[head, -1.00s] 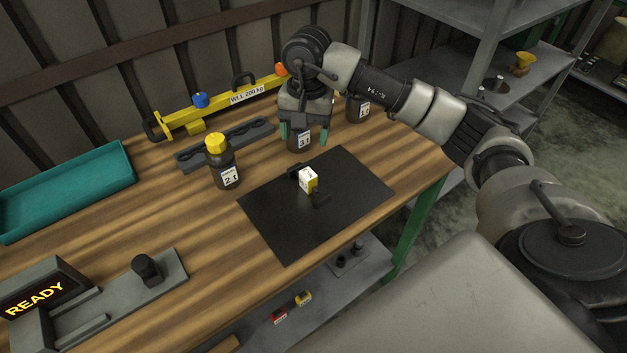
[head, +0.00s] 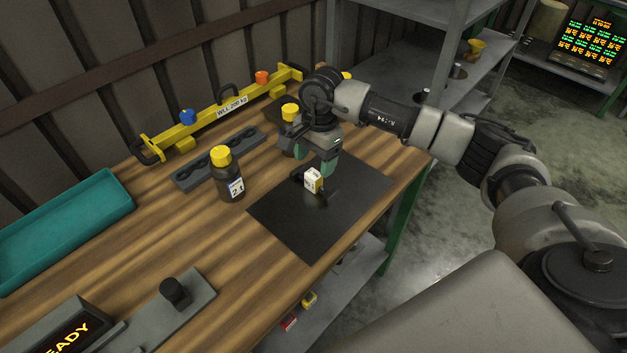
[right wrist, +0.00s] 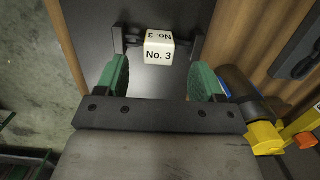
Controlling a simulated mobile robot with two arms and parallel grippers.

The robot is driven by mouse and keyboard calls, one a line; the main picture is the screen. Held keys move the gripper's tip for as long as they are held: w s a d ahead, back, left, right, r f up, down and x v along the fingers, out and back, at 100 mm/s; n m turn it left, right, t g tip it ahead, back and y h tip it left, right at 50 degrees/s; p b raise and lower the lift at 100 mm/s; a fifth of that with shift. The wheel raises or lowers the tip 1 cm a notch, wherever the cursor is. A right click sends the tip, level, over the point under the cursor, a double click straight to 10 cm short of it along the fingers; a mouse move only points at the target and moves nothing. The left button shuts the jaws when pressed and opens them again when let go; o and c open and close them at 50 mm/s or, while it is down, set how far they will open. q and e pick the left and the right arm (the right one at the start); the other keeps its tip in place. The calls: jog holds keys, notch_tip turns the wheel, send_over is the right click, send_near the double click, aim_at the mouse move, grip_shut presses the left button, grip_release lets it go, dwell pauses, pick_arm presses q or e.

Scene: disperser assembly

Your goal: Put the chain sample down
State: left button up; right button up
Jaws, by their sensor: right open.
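My right gripper (head: 318,160) is open and empty, just behind and above the block. In the right wrist view its green fingers (right wrist: 163,78) are spread wide, with the block ahead between their lines. I cannot tell the exact height gap. My left gripper is not in view.
A dark bottle marked "2.t" (head: 231,183) stands left of the mat. Another yellow-capped bottle (head: 289,113) is partly hidden behind my right gripper. A grey holder (head: 190,176), yellow lifting beam (head: 215,113) and teal tray (head: 65,235) are further left. The mat's front part is clear.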

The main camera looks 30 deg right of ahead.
aim_at(313, 173)
jog(key=f, duration=0.2)
jog(key=f+p, duration=0.1)
jog(key=shift+s+a+f, duration=0.15)
jog(key=shift+a+f, duration=0.05)
jog(key=shift+f, duration=0.55)
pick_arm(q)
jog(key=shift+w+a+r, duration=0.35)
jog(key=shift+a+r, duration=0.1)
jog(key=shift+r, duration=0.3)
pick_arm(e)
jog(key=shift+c, duration=0.3)
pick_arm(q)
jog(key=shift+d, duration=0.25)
pick_arm(e)
grip_shut()
jog(key=shift+r, duration=0.1)
jog(key=shift+r, duration=0.55)
notch_tip(313, 173, up, 3)
jog(key=shift+f+b, duration=0.1)
jog(key=shift+b, duration=0.55)
pick_arm(q)
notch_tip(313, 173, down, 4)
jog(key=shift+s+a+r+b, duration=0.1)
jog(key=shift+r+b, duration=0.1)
jog(key=shift+b, duration=0.95)
pick_arm(e)
jog(key=s+d+r, duration=0.5)
jog(key=d+r, duration=0.2)
jog(key=d, duration=0.3)
jog(key=shift+s, duration=0.3)
